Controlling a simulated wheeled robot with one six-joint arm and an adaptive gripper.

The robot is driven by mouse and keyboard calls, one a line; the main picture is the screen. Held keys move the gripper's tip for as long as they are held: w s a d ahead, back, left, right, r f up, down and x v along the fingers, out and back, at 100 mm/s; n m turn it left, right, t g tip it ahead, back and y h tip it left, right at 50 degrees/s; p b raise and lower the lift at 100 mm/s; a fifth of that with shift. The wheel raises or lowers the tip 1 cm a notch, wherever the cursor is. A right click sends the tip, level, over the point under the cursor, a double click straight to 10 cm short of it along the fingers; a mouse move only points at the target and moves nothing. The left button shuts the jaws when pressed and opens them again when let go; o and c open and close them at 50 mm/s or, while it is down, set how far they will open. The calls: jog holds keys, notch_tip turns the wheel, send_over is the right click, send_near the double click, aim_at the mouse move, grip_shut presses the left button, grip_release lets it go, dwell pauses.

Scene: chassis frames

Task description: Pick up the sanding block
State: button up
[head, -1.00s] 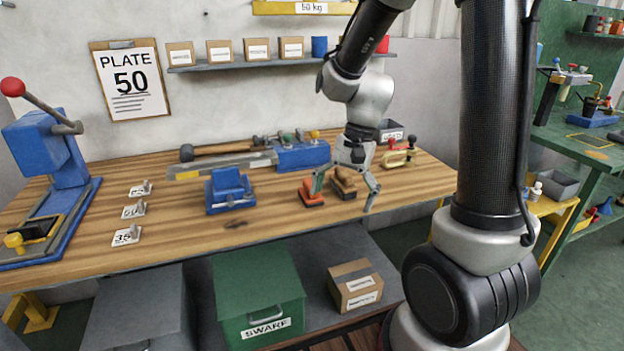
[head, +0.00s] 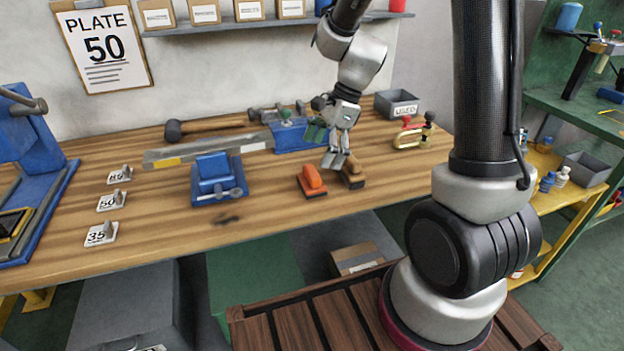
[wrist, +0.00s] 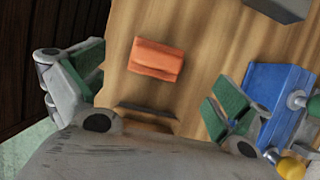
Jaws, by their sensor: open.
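Two hand blocks lie side by side on the wooden bench. One is an orange block (head: 313,182) with a raised grip and dark base; the other is a brown block (head: 351,174) to its right. I cannot tell for certain which is the sanding block. My gripper (head: 326,146) is open and empty above and behind them. In the wrist view, the orange block (wrist: 157,59) lies ahead of the space between my fingers (wrist: 155,92). The brown block (wrist: 146,115) shows nearer, partly hidden by my gripper's body.
A blue vise-like fixture (head: 217,182) stands left of the blocks. A blue tool rack (head: 296,137) is close behind, near one finger. A red-knobbed clamp (head: 410,136) and grey bin (head: 397,104) are to the right.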

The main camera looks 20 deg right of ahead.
aim_at(315, 170)
jog(key=x, duration=0.7)
jog(key=shift+s+f, duration=0.1)
jog(key=shift+f, duration=0.35)
jog(key=c, duration=1.2)
